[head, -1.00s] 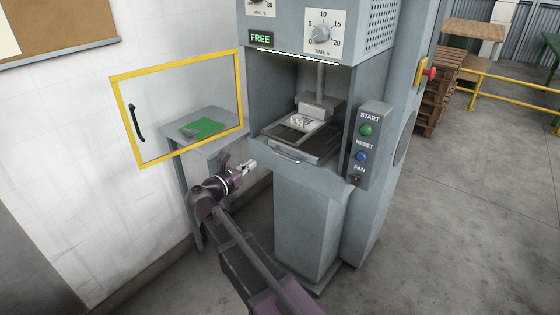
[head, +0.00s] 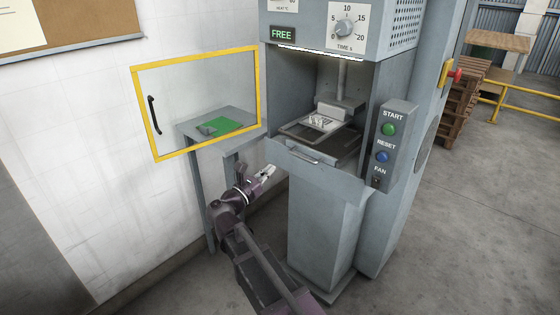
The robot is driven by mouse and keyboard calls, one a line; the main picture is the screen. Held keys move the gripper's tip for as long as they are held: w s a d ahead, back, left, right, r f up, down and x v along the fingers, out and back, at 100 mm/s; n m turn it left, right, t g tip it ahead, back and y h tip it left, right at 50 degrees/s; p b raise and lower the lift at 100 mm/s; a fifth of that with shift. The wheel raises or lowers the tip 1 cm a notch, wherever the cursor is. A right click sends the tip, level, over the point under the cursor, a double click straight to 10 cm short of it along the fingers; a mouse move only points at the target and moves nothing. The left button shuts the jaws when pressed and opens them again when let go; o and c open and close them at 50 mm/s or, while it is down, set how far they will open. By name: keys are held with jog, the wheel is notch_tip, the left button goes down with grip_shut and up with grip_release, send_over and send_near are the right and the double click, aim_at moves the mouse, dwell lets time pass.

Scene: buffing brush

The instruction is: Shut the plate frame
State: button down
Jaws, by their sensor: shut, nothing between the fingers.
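A grey machine (head: 325,225) stands in the middle with an open front chamber. Inside it a flat plate frame (head: 299,133) lies around a small pale brush-like part (head: 319,121), on a dark tray; whether the frame is raised is too small to tell. A metal handle (head: 305,157) sits at the tray's front edge. The yellow-edged clear door (head: 258,85) with a black handle (head: 153,114) stands swung open to the left. My gripper (head: 270,170) is shut and empty, left of and slightly below the metal handle, apart from it in the picture.
A control box with START (head: 389,129), RESET (head: 383,157) and FAN is on the machine's right side. A small side table (head: 190,128) with a green pad (head: 225,126) stands behind the door. Pallets (head: 455,115) and a yellow rail are at right. The floor at right is clear.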

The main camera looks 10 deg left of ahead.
jog(key=p+x, duration=0.2)
jog(key=x, duration=1.1)
jog(key=shift+w+d, duration=0.2)
jog(key=shift+r, duration=0.1)
